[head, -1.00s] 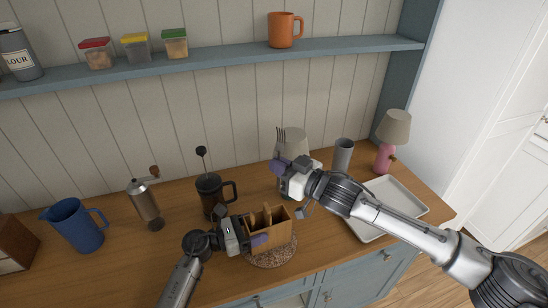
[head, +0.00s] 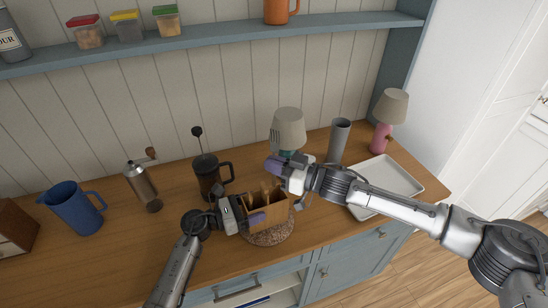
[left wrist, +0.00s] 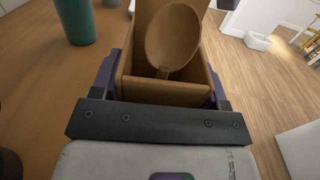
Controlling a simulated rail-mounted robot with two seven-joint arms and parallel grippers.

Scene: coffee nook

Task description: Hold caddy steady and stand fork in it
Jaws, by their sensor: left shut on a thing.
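The wooden caddy (head: 270,213) stands on a round woven mat (head: 272,236) and has wooden utensils in it. My left gripper (head: 256,218) is shut on the caddy from its left side. In the left wrist view the caddy's wall (left wrist: 165,90) sits between the fingers, with a wooden spoon (left wrist: 172,38) inside. My right gripper (head: 276,165) is above the caddy's back edge, shut on the fork (head: 275,137). The fork's tines point up in front of the lampshade. Its lower part is hidden by the gripper.
A cream-shaded lamp (head: 291,125) stands close behind my right gripper. A French press (head: 208,178) is left of the caddy. A grey cylinder (head: 339,140), a pink lamp (head: 383,135) and a pale tray (head: 395,178) are at right. A blue jug (head: 72,212) and grinder (head: 141,185) are at left.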

